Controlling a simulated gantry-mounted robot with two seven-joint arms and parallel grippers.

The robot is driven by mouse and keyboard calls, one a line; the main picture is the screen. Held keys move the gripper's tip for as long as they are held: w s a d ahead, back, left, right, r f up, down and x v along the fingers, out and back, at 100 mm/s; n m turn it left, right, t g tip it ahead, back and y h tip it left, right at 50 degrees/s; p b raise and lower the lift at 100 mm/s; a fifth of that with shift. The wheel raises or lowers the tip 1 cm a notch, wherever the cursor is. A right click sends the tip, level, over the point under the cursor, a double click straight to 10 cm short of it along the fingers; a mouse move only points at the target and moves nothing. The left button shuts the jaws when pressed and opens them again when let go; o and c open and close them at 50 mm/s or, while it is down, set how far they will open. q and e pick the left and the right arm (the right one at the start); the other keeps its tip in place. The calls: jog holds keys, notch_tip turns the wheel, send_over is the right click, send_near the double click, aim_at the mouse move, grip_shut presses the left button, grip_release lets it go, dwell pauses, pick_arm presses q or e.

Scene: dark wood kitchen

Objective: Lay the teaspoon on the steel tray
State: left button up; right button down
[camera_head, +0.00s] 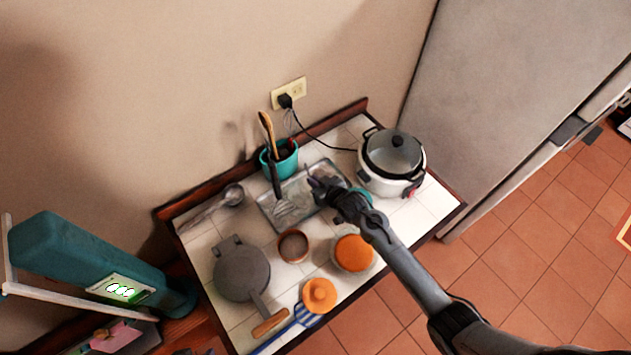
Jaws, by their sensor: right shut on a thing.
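The steel tray (266,207) is a shiny rectangle lying on the white-tiled counter, below the wall outlet in the head view. My right gripper (316,180) reaches in from the lower right, with its fingertips over the tray's right part. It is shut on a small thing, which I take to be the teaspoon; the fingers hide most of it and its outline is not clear. I cannot tell whether it touches the tray. A dark-handled utensil (276,181) with a slotted head shows over the tray's left part. My left gripper is not in view.
A teal cup (268,166) with utensils stands behind the tray, and a rice cooker (392,165) to its right. A ladle (232,194) lies left. A copper cup (294,246), orange-topped jar (353,253), round press (241,270) and orange-lidded thing (319,295) crowd the front.

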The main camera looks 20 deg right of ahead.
jog(key=shift+f, duration=0.2)
jog(key=c, duration=1.3)
grip_release()
jog(key=shift+o, duration=0.2)
jog(key=shift+r, duration=0.1)
